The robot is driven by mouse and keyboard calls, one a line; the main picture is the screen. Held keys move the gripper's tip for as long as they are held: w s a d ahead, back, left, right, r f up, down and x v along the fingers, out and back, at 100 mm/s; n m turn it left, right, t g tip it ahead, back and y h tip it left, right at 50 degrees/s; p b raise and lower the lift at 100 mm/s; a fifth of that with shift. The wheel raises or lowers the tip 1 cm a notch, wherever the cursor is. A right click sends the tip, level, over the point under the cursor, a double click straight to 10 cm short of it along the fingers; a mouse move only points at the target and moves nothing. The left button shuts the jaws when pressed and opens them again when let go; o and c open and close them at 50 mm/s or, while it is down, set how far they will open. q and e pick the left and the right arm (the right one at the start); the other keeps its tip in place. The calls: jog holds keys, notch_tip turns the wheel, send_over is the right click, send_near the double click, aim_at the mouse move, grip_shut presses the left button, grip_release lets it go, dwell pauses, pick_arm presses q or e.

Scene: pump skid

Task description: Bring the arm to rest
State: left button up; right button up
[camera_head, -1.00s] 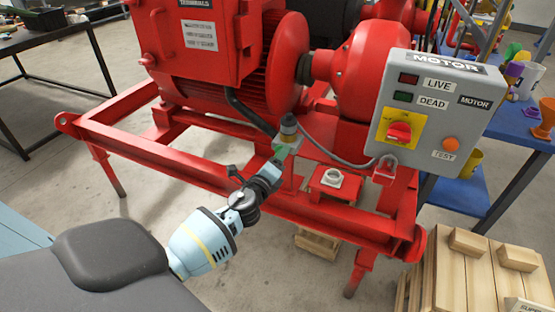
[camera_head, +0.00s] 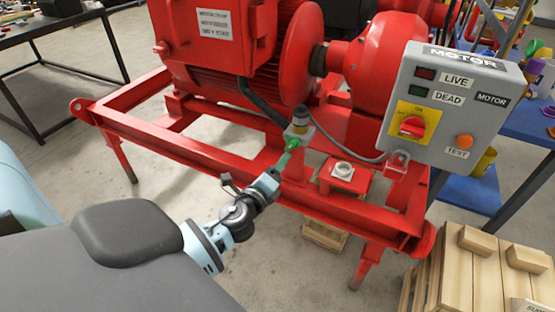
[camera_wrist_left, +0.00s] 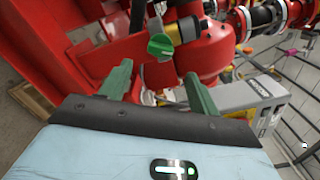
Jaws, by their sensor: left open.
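My left gripper (camera_head: 283,160) reaches in from the left, with its green fingers just below and left of a small grey fitting (camera_head: 300,122) on the red skid's front. In the left wrist view the two green fingers (camera_wrist_left: 158,88) stand apart with nothing between them. Beyond their tips is a green knob (camera_wrist_left: 160,46) beside a grey cylinder (camera_wrist_left: 184,30). The fingers look clear of the knob. My right gripper is in neither view.
The red skid frame (camera_head: 215,160) spans the space in front of the arm. A grey motor control box (camera_head: 455,105) stands to the right. A wooden crate (camera_head: 490,270) is at lower right, and a dark table (camera_head: 60,25) at far left.

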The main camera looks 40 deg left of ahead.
pick_arm(q)
jog(key=shift+f, duration=0.1)
